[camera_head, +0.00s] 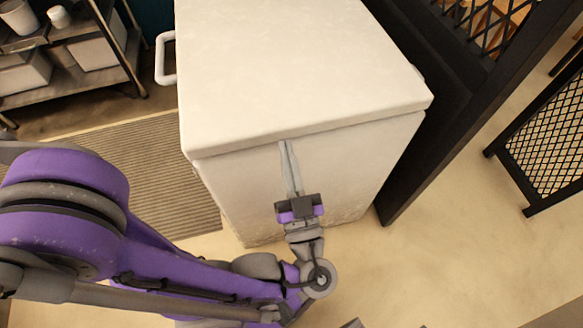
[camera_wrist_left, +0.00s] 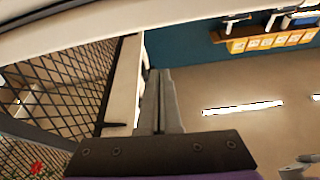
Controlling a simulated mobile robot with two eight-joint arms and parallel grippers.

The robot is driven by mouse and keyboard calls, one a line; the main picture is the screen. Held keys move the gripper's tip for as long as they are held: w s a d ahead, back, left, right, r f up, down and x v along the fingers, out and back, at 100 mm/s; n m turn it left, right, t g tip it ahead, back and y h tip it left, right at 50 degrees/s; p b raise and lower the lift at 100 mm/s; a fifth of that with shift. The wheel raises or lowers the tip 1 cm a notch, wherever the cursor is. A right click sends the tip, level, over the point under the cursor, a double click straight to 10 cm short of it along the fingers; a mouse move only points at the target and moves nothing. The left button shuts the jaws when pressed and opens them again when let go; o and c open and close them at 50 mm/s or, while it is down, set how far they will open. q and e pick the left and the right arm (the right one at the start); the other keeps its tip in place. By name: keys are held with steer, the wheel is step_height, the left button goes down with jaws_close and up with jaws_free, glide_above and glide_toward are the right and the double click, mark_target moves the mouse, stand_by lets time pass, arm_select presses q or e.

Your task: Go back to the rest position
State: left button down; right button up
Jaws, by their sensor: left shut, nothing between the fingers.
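My left gripper (camera_head: 289,165) comes in from the left on a purple arm and points up the picture in the head view. Its fingers are together with nothing between them. The fingertips are at the front edge of the white chest's lid, in front of its front face; I cannot tell whether they touch it. In the left wrist view the shut grey fingers (camera_wrist_left: 158,100) show beside a pale edge. My right gripper is not in view.
A closed white chest (camera_head: 300,70) with a side handle (camera_head: 165,58) fills the middle. A metal shelf (camera_head: 75,70) stands at the left, a striped mat (camera_head: 155,160) lies on the floor, and a black mesh panel (camera_head: 545,135) stands at the right.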

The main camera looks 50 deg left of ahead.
arm_select(q)
steer(key=shift+v, duration=1.5)
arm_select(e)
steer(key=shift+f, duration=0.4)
arm_select(q)
steer(key=shift+w, duration=0.1)
steer(key=w+a+f+m+g+h, duration=0.2)
steer(key=a+f+m+g+h, duration=0.2)
steer(key=f+m+h, duration=0.65)
steer(key=d+f+g+h, duration=0.2)
steer(key=d+f+h, duration=0.55)
steer(key=f, duration=0.25)
steer(key=w+d+r+t+h+p, duration=0.1)
steer(key=w+d+r+p, duration=0.1)
steer(key=r+p, duration=0.7)
steer(key=w+d+r+m+t+h+p, duration=0.1)
steer(key=w+d+r+p, duration=0.1)
steer(key=r+p, duration=0.8)
step_height(320, 180, up, 5)
steer(key=shift+r, duration=0.2)
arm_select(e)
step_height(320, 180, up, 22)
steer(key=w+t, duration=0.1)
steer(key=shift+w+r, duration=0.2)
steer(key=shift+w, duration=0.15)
